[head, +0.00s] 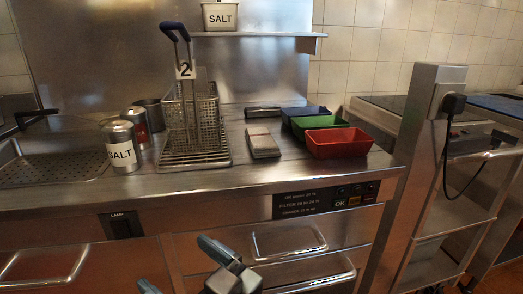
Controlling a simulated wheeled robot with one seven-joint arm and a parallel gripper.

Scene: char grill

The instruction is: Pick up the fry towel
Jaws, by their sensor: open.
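A folded grey-beige cloth (262,142), which looks like the fry towel, lies flat on the steel counter (290,170). It sits between the fry basket (205,120) on its left and the red tray (338,142) on its right. My gripper (177,263) shows at the bottom edge, in front of the drawers and below the counter top. Its two dark fingers are apart, with nothing seen between them. It is well short of the cloth, and part of it is cut off by the frame.
A green tray (304,122) stands behind the red one, with a dark flat item (262,112) to its left. A SALT can (121,146) stands left of the basket. The basket's tall handle rises above the counter. A shelf (255,35) hangs behind.

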